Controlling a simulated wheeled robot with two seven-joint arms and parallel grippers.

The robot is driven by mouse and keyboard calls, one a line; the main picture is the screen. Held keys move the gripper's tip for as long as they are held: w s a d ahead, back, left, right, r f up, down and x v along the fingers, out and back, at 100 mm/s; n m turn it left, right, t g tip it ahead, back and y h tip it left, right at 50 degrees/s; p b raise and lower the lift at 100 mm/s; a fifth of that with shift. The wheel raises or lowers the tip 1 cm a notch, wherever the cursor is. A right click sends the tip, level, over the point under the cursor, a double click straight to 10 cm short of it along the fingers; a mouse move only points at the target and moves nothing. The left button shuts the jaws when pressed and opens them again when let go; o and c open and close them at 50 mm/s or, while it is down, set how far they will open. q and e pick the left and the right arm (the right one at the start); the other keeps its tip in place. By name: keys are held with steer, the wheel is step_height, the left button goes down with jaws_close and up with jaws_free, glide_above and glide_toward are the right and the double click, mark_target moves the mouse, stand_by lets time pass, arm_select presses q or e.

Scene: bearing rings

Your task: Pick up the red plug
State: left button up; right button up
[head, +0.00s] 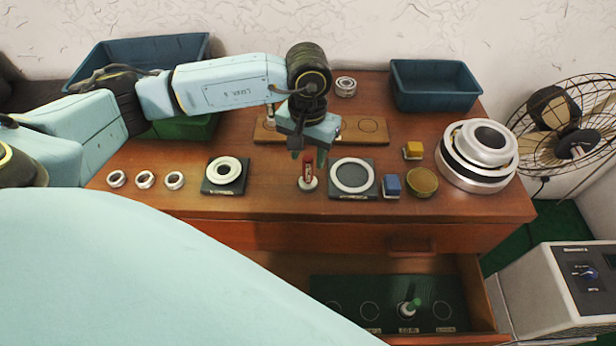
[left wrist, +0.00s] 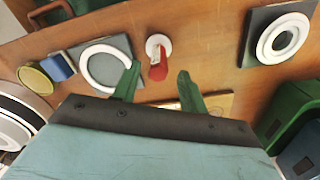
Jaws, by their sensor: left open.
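The red plug (head: 307,168) stands upright on the table with a white round base at its foot. In the left wrist view the red plug (left wrist: 158,66) shows just beyond the fingertips, roughly in line with the gap between them. My left gripper (head: 308,157) is open and empty, pointing down over the plug, with its green fingers around or just behind the plug's top; I cannot tell the exact depth. The left gripper (left wrist: 155,75) shows both green fingers apart in the left wrist view. My right gripper is not in view.
A black plate with a white ring (head: 374,188) stands close right of the plug, and another ringed plate (head: 206,188) is to the left. A wooden board (head: 377,138) lies behind. Blue block (head: 391,186), brass disc (head: 422,183) and large bearing (head: 450,178) are right. The drawer (head: 466,270) is open below.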

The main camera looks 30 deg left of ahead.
mark_target(308, 169)
arm_select(q)
steer(key=f, duration=0.4)
steer(key=shift+s+d+f, duration=0.15)
steer(key=shift+s+d, duration=0.1)
steer(key=shift+c, duration=0.4)
jaws_close()
